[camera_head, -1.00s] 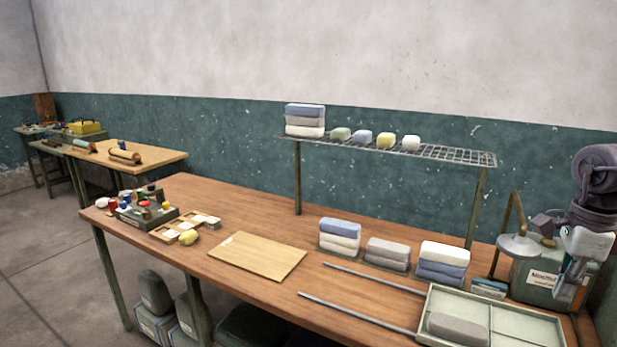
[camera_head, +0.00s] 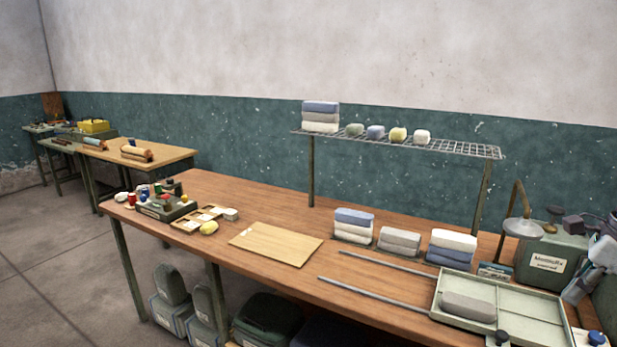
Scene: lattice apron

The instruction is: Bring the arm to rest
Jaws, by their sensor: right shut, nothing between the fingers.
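My right gripper (camera_head: 577,290) is at the right edge of the view, its grey fingers pointing down and together with nothing between them. It hangs in front of the right side of the green canister (camera_head: 545,262), with no clear contact visible. Part of my right arm is cut off by the picture edge. My left gripper is not in view.
A pale green divided tray (camera_head: 525,297) holding a grey block stands at the bench's right end, beside two metal rods. Folded cloth stacks (camera_head: 354,226) and a wire shelf (camera_head: 455,150) stand behind. A wooden board (camera_head: 275,244) lies mid-bench. Bare bench top surrounds it.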

